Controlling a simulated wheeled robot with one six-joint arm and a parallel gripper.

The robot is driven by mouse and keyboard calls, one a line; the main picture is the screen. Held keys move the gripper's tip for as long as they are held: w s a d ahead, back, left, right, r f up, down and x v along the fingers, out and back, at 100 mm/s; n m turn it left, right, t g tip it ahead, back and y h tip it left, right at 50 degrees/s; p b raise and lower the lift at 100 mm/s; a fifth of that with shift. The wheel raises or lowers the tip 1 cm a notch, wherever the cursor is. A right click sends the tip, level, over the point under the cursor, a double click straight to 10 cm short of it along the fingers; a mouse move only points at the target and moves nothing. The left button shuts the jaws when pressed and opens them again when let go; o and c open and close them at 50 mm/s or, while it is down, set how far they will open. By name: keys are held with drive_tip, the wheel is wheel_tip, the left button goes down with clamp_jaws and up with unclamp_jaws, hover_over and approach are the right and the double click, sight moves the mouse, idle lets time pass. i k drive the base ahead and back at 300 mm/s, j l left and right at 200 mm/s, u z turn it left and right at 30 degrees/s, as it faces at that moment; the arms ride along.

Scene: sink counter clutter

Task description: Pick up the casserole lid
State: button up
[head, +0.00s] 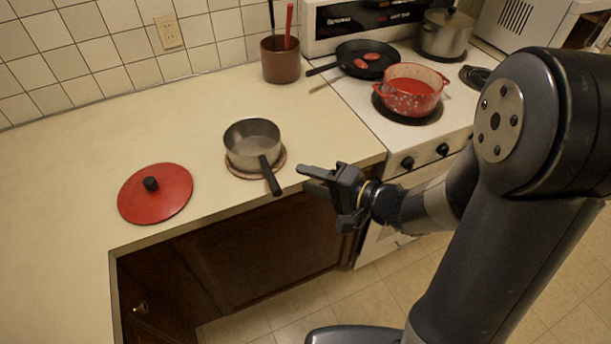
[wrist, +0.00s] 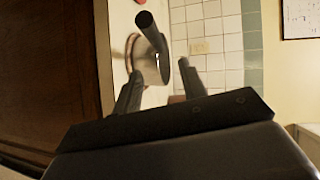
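The casserole lid (head: 155,193) is a flat red disc with a black knob (head: 151,184). It lies on the counter at the left in the head view, knob up. My gripper (head: 306,178) is in front of the counter edge, well to the right of the lid, with the saucepan between them. In the wrist view its two fingers (wrist: 158,85) stand apart with nothing between them, so it is open and empty. A small red patch at the top of the wrist view is too cut off to name for certain.
A steel saucepan (head: 253,142) sits on a round trivet (head: 233,164), its black handle (head: 270,177) jutting toward the counter edge near my gripper. A red casserole (head: 410,92), black pan (head: 351,58) and steel pot (head: 444,33) stand on the stove. The counter around the lid is clear.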

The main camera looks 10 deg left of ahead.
sight(155, 192)
drive_tip(key=u, duration=1.8)
drive_tip(key=l+z, duration=0.25)
drive_tip(key=z, duration=0.2)
drive_tip(key=l+z, duration=0.25)
drive_tip(key=z, duration=0.2)
drive_tip(key=j+z, duration=0.15)
drive_tip(key=z, duration=0.2)
drive_tip(key=k+j+z, duration=0.1)
drive_tip(key=z, duration=0.25)
drive_tip(key=j+z, duration=0.15)
drive_tip(key=z, duration=0.25)
drive_tip(key=i+j, duration=0.1)
drive_tip(key=i+j+u, duration=0.5)
drive_tip(key=u, duration=0.25)
